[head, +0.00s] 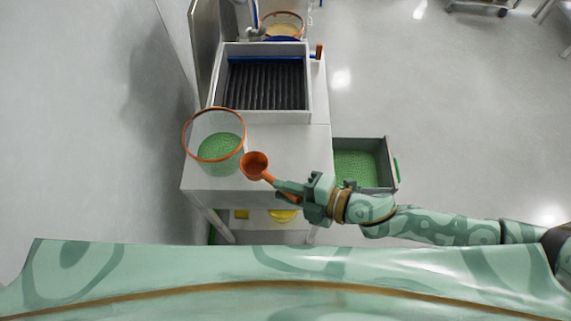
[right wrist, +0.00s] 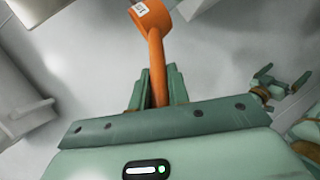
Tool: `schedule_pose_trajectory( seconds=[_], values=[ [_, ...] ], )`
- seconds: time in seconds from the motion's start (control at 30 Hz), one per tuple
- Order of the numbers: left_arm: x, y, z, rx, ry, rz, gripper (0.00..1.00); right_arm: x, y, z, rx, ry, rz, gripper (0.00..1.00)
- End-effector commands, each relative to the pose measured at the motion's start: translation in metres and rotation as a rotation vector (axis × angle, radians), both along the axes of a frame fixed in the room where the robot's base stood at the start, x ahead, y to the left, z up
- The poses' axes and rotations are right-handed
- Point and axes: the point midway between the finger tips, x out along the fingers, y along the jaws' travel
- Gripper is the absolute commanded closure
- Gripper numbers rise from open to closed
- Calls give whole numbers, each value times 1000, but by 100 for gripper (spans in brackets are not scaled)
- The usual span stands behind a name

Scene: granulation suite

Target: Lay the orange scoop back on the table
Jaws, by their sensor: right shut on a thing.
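The orange scoop has its bowl (head: 254,165) over the white table (head: 290,150), right of the clear bin, in the head view. I cannot tell whether it touches the table. My right gripper (head: 281,187) is shut on its handle, reaching in from the right above the table's front part. In the right wrist view the orange scoop (right wrist: 152,30) sticks out between the fingers (right wrist: 158,78), with a small white label on its bowl. My left gripper (right wrist: 277,84) shows small at the right of that view, fingers apart and empty; it is outside the head view.
A clear orange-rimmed bin (head: 187,142) with green granules stands at the table's left. A white-framed tray with dark ribs (head: 265,84) stands behind. A grey box (head: 381,162) of green granules is right of the table. Bare white tabletop lies between bin and box.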

Motion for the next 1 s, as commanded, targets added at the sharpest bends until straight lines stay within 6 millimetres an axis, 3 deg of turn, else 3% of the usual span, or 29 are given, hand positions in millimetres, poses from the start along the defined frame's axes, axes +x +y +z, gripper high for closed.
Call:
schedule_pose_trajectory(
  seconds=[0.2, 0.4, 0.63, 0.8, 1.0],
  values=[
    [3, -1, -16, -1, -3, 0, 0, 63, -22, -32, -4, -4, -2, 100],
    [1, -2, -36, -2, 3, 0, 0, 95, -34, -74, -2, 1, 0, 100],
    [-2, -2, -44, -3, 7, 0, 0, 111, -40, -91, -1, 0, 2, 100],
    [-3, -3, -54, -4, 11, 0, 0, 111, -40, -118, -1, 3, 1, 100],
    [-4, -3, -54, -3, 12, -1, 0, 111, -40, -121, 0, 1, 2, 100]
  ],
)
